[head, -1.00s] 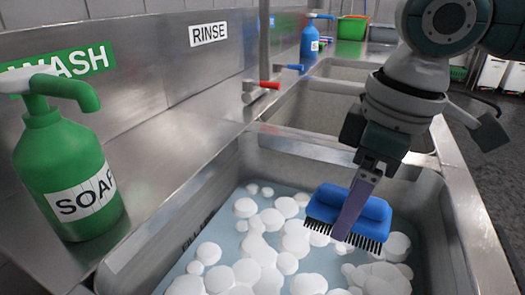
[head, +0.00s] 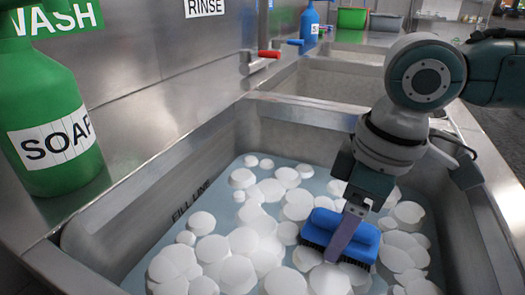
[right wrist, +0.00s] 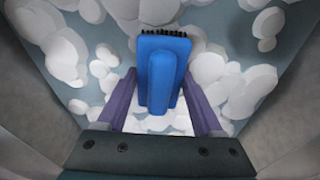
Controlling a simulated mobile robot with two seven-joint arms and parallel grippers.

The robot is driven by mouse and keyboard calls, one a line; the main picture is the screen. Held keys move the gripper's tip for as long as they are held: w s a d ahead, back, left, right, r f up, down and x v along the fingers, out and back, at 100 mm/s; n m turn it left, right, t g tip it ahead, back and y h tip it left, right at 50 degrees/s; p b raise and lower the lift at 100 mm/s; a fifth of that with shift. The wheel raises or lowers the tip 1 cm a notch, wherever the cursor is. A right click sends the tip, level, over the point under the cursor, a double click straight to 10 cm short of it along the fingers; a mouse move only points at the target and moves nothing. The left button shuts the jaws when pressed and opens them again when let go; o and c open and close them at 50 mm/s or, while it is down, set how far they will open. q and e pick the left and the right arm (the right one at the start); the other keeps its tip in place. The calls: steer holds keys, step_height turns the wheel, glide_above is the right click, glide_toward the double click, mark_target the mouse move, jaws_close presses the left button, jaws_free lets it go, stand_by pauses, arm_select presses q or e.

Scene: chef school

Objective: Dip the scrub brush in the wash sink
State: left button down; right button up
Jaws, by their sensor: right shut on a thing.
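The blue scrub brush (head: 322,231) with dark bristles is in my right gripper (head: 343,240), over the wash sink (head: 300,140). My right gripper is shut on the brush, and its purple fingers lie on either side of the blue body in the right wrist view (right wrist: 157,75). The bristles point down at the white suds (head: 240,240) on the bluish water. The brush looks low, at or just above the suds; whether the bristles touch the water I cannot tell. My left gripper is not in view.
A green soap bottle (head: 55,125) stands on the left ledge. Red (head: 268,54) and blue (head: 296,42) tap handles are on the back wall side. The rinse sink (head: 330,80) lies beyond the divider. The wash sink's walls surround my right gripper.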

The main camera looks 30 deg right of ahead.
steer(key=shift+f+b, duration=1.45)
steer(key=shift+f, duration=2)
steer(key=shift+r, duration=0.15)
step_height(320, 180, up, 26)
steer(key=p, duration=2.9)
steer(key=shift+p, duration=0.35)
